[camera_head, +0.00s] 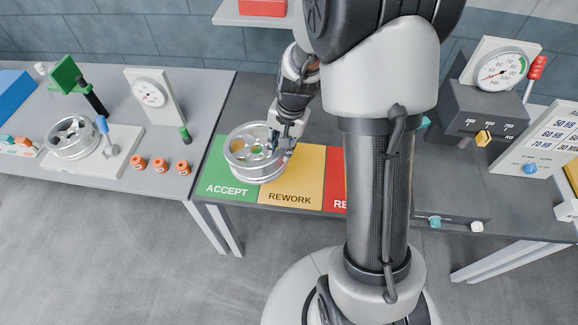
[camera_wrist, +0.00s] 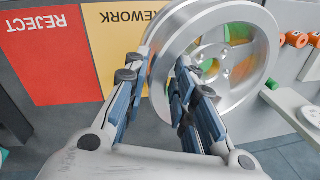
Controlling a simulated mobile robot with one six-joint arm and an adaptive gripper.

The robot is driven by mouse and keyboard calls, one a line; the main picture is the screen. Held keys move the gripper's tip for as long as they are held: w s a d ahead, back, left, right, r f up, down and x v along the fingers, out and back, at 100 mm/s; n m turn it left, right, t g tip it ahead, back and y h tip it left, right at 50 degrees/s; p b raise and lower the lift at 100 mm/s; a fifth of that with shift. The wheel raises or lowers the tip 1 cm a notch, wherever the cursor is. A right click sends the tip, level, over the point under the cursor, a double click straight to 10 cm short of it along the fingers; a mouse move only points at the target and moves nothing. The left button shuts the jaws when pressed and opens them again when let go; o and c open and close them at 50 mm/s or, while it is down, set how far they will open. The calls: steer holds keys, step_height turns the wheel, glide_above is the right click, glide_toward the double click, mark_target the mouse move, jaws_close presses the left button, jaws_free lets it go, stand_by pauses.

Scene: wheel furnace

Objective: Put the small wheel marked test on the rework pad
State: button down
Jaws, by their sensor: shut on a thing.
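A silver spoked wheel (camera_head: 243,163) is in my gripper (camera_head: 284,143), over the line between the green ACCEPT pad and the yellow REWORK pad (camera_head: 292,190). In the wrist view the wheel (camera_wrist: 249,87) stands upright in the picture, and my gripper (camera_wrist: 162,62) has its fingers shut across the near rim. Green and orange show between its spokes. I cannot read any test mark on it, nor tell whether it touches the pads. The front of the REWORK pad is bare; it also shows in the wrist view (camera_wrist: 115,42).
The green ACCEPT pad (camera_head: 222,184) lies left of REWORK, and the red REJECT pad (camera_wrist: 48,70) on its other side. Another wheel (camera_head: 60,147) sits on a white stand on the left table, near several orange parts (camera_head: 160,164). A grey gauge machine (camera_head: 485,108) stands at the right.

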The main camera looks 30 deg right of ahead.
steer(key=d+r+m+t+h+p, duration=0.15)
steer(key=d+r+m, duration=0.25)
steer(key=d+m, duration=0.45)
steer(key=shift+t, duration=0.35)
steer(key=f+b, duration=0.4)
steer(key=f, duration=0.2)
steer(key=f+b, duration=0.4)
steer(key=f, duration=0.3)
steer(key=f+b, duration=0.5)
steer(key=f, duration=0.2)
steer(key=shift+d+f, duration=0.25)
steer(key=shift+r, duration=0.15)
steer(key=c, duration=1.3)
jaws_free()
steer(key=shift+s, duration=0.1)
